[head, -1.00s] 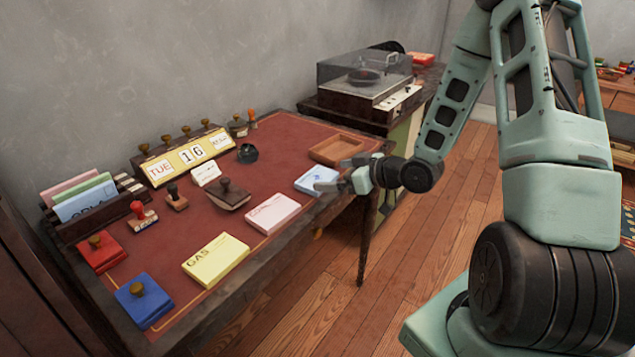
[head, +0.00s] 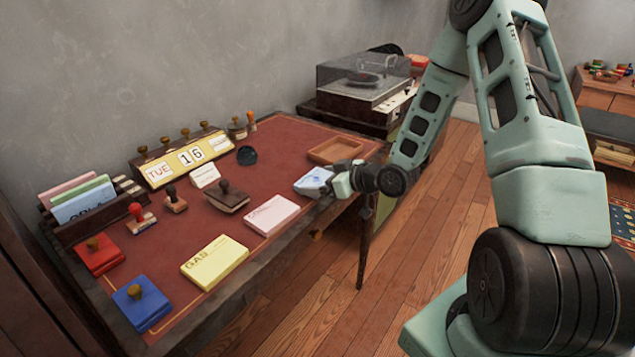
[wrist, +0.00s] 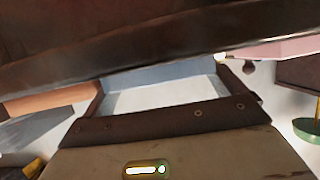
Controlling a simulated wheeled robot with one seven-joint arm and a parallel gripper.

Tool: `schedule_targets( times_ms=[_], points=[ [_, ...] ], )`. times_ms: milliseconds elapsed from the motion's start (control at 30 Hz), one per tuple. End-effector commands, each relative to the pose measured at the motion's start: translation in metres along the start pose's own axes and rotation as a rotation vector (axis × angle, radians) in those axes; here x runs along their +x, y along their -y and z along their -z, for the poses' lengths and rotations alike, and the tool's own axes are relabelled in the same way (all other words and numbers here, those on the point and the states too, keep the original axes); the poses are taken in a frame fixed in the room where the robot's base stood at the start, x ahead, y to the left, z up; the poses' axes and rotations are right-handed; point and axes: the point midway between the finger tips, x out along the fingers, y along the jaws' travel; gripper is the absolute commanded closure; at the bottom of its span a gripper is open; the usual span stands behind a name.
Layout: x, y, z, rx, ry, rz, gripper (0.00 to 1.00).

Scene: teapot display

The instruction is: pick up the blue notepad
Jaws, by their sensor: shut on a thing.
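The blue notepad (head: 313,181) is a pale blue pad at the right front edge of the red-topped desk (head: 285,145). My gripper (head: 328,186) is at the pad's right side and shut on it. In the wrist view the pad (wrist: 160,94) shows as a pale blue and white strip between the two dark jaws. The jaws hide part of the pad in both views. I cannot tell whether the pad is clear of the desk.
A pink notepad (head: 271,215) and a yellow notepad (head: 215,263) lie along the front edge to the left. An empty wooden tray (head: 336,150) sits just behind my gripper. Stamps and a calendar (head: 188,157) stand farther back. A record player (head: 362,77) is beyond.

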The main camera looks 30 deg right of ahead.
Motion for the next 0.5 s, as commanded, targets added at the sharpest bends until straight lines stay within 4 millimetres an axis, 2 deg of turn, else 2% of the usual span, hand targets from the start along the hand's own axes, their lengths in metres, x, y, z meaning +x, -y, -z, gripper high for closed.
schedule_targets(
  times_ms=[167, 500],
  points=[
    [-0.003, 0.0, 0.007, -0.002, -0.002, 0.0, 0.3],
    [-0.027, -0.001, 0.065, -0.005, -0.003, -0.002, 0.29]
  ],
)
